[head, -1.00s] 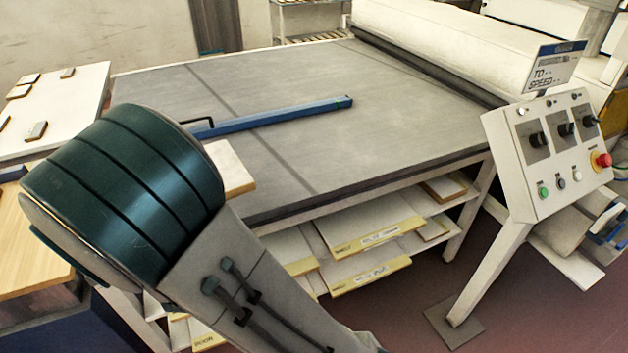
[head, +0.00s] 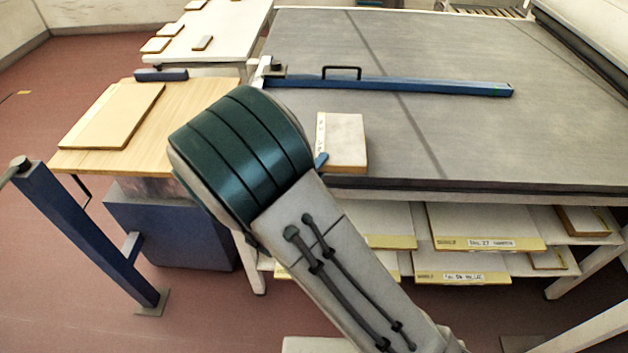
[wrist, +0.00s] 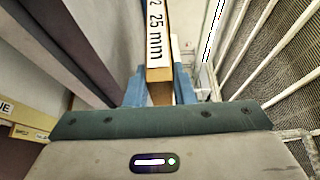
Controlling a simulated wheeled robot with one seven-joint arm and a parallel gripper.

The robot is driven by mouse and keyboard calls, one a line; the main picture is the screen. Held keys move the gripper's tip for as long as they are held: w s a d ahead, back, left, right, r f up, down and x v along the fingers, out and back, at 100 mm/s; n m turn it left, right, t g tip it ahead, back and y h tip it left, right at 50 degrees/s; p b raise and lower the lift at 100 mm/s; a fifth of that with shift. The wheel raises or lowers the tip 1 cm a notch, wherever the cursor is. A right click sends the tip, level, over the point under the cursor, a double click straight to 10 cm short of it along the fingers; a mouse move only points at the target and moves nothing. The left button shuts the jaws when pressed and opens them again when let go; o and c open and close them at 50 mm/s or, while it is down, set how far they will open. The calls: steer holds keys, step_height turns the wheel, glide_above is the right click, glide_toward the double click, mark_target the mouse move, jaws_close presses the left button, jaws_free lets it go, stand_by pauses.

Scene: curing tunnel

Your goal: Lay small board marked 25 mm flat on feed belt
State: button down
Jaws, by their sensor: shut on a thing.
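The small board (head: 345,140) has a pale face and a yellowish edge strip. In the wrist view its edge label reads "25 mm" (wrist: 157,40). My gripper (wrist: 159,88) is shut on it, one blue finger on each side. In the head view my arm hides most of the gripper; a bit of blue finger shows at the board's lower left. The board appears in front of the near left part of the grey feed belt (head: 470,140). I cannot tell whether it touches the belt.
A blue bar (head: 430,87) with a black handle lies across the belt behind the board. A wooden table (head: 190,100) with a board stands left, a blue post (head: 90,235) nearer. Labelled boards (head: 485,228) lie on shelves under the belt. The belt's right part is clear.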

steer(key=shift+a+f, duration=0.25)
steer(key=shift+f, duration=0.55)
steer(key=shift+a+f, duration=0.25)
steer(key=shift+f, duration=0.6)
steer(key=shift+a+f, duration=0.25)
steer(key=shift+f, duration=0.55)
steer(key=shift+f, duration=0.1)
steer(key=c, duration=1.2)
jaws_free()
steer(key=shift+f, duration=0.1)
steer(key=shift+c, duration=0.2)
